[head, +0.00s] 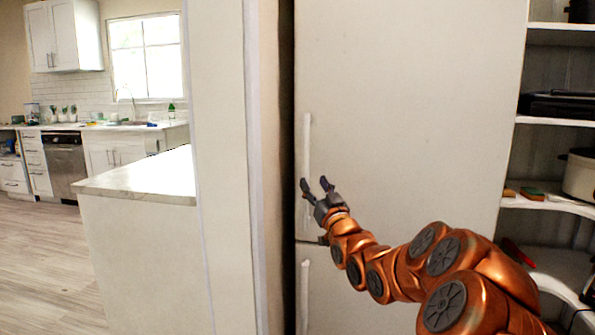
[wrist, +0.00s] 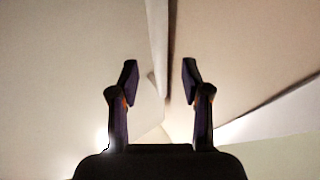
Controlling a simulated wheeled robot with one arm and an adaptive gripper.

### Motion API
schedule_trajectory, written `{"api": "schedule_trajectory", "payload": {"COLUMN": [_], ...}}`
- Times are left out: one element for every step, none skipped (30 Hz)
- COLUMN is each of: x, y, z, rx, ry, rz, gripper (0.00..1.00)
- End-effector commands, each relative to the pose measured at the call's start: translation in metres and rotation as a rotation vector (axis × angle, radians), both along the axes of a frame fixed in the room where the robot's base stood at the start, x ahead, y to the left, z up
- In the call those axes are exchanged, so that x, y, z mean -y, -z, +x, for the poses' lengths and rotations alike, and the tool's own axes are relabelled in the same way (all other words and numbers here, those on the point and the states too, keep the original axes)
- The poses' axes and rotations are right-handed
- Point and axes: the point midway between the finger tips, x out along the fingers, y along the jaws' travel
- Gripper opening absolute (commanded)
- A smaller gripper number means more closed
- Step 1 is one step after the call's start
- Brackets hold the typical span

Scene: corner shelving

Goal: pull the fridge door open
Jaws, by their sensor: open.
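The fridge is tall and off-white, with an upper door (head: 410,90) and a lower door (head: 345,295) split by a dark gap in the head view. The upper door looks closed. A long vertical handle (head: 307,135) runs along its left edge, and a lower handle (head: 305,290) sits on the lower door. My gripper (head: 315,184) is open at the lower part of the upper handle, with its fingers apart. In the wrist view my open fingers (wrist: 158,75) stand either side of a pale vertical strip, probably the handle. Whether they touch it I cannot tell.
Open corner shelves (head: 556,120) with a pot (head: 580,175) and dark items stand right of the fridge. A wall end (head: 222,150) stands close on the left. Beyond it are a counter (head: 145,175) and open wooden floor (head: 45,265).

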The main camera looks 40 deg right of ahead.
Motion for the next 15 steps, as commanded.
{"api": "schedule_trajectory", "payload": {"x": [0.001, 0.002, 0.004, 0.005, 0.006, 0.007, 0.008, 0.010, 0.012, 0.013, 0.015, 0.016, 0.016, 0.017, 0.018], "y": [-0.002, -0.003, -0.005, -0.007, -0.008, -0.009, -0.010, -0.011, -0.013, -0.014, -0.015, -0.017, -0.018, -0.018, -0.020], "z": [0.004, 0.006, 0.009, 0.012, 0.015, 0.019, 0.023, 0.026, 0.030, 0.033, 0.036, 0.041, 0.044, 0.046, 0.049], "rx": [0.002, 0.001, 0.002, 0.003, 0.003, 0.003, 0.002, 0.001, 0.000, -0.001, -0.001, -0.001, -0.002, -0.002, -0.002], "ry": [-0.002, 0.000, 0.000, 0.000, 0.000, -0.001, -0.001, -0.001, 0.001, 0.001, 0.001, -0.001, -0.002, -0.002, -0.001], "rz": [-0.001, -0.003, -0.003, -0.004, -0.004, -0.003, -0.002, -0.002, -0.002, -0.002, -0.002, -0.001, 0.000, 0.000, -0.001], "gripper": [0.47, 0.47, 0.47, 0.47, 0.47, 0.47, 0.47, 0.47, 0.47, 0.47, 0.47, 0.47, 0.47, 0.47, 0.47]}}
